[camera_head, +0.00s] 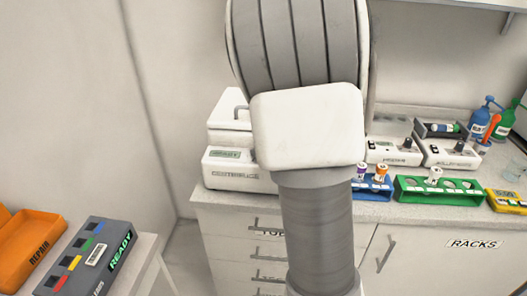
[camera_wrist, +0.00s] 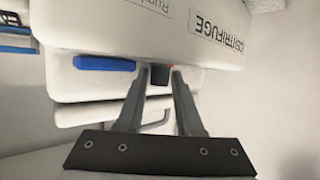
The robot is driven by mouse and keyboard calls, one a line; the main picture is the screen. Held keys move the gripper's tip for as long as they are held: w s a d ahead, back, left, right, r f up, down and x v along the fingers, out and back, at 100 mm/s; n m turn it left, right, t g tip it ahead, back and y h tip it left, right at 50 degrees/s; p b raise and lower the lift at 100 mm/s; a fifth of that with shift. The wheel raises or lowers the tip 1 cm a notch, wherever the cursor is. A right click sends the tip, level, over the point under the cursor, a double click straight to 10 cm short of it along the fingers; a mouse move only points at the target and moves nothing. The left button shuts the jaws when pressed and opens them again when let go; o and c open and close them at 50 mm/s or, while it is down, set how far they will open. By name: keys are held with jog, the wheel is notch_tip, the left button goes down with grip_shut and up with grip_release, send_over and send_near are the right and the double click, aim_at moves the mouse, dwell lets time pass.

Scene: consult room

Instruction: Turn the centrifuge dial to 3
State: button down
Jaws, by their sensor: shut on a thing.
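The white centrifuge (camera_head: 228,168) stands at the left end of the counter, with a green "READY" display on its front; my arm covers its right part. In the wrist view its front, with the "CENTRIFUGE" label (camera_wrist: 222,33), appears upside down. The small dark dial (camera_wrist: 160,74) with a reddish spot sits between my fingertips. My gripper (camera_wrist: 160,73) is shut on the dial. The setting on the dial is too small and covered to read. In the head view my gripper and the dial are hidden behind my arm.
A blue rack (camera_head: 372,192) with capped tubes and a green rack (camera_head: 440,194) stand right of my arm. Small white devices (camera_head: 394,152) stand behind them. A grey "READY" box (camera_head: 92,262) and an orange "REPAIR" tray (camera_head: 30,248) lie at lower left.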

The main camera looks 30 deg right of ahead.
jog(key=c, duration=0.6)
grip_release()
jog(key=shift+o, duration=0.2)
jog(key=shift+d, duration=0.1)
jog(key=shift+a+r+m+h+p, duration=0.15)
jog(key=shift+a+m+h+p, duration=0.05)
jog(key=shift+m+h+p, duration=0.45)
jog(key=shift+a+m+h+p, duration=0.15)
jog(key=shift+m+h+p, duration=0.3)
jog(key=shift+h+p, duration=0.15)
jog(key=shift+a+m+h+p, duration=0.1)
jog(key=shift+m+h+p, duration=0.4)
jog(key=shift+h, duration=0.15)
jog(key=shift+g, duration=0.3)
jog(key=shift+w+a+m+g+h+p, duration=0.1)
jog(key=shift+a+m+g+h+p, duration=0.15)
jog(key=shift+m+h+p, duration=0.45)
jog(key=shift+w+a+m+g+h+p, duration=0.15)
jog(key=shift+m+g+h+p, duration=0.2)
jog(key=shift+m+h, duration=0.65)
